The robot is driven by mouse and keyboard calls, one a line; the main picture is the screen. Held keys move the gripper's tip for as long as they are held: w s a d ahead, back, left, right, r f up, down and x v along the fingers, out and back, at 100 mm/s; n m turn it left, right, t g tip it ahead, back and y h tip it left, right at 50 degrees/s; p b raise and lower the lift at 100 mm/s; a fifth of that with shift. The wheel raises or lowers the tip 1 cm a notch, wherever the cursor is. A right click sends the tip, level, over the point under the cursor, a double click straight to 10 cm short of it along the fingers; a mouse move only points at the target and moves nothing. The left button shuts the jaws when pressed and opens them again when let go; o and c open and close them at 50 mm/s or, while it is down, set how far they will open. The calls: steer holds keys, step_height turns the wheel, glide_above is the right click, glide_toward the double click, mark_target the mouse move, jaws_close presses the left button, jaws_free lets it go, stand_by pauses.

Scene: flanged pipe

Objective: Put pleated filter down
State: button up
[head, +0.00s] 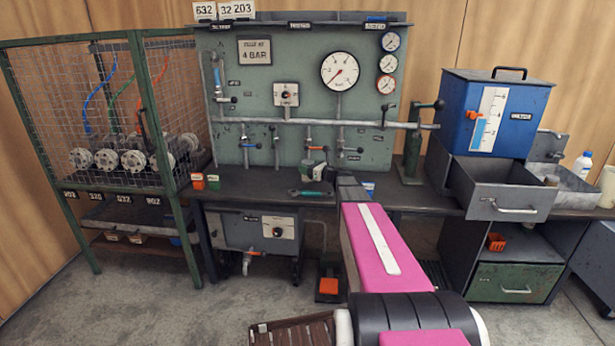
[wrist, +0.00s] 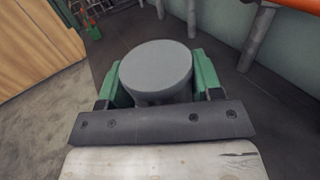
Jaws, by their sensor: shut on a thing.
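The pleated filter (wrist: 156,68) shows in the wrist view as a grey cylinder with a smooth round end facing the camera. Its pleats and far end are hidden. My gripper (wrist: 160,82) is shut on it, with one green finger on each side. In the head view my gripper (head: 318,170) is small, over the dark workbench (head: 262,184) in front of the green-grey panel. My pink arm hides part of the bench there. I cannot tell whether the filter touches the bench top.
Pipes and valves run along the panel (head: 262,75) behind the bench. A teal-handled wrench (head: 306,193) lies near my gripper. Small orange and green containers (head: 205,182) stand left. A blue tank (head: 492,112) and an open drawer (head: 510,208) are right. A mesh cage (head: 65,100) stands far left.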

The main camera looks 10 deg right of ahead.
steer(key=shift+f, duration=2)
steer(key=o, duration=0.5)
steer(key=shift+f, duration=0.15)
steer(key=o, duration=0.5)
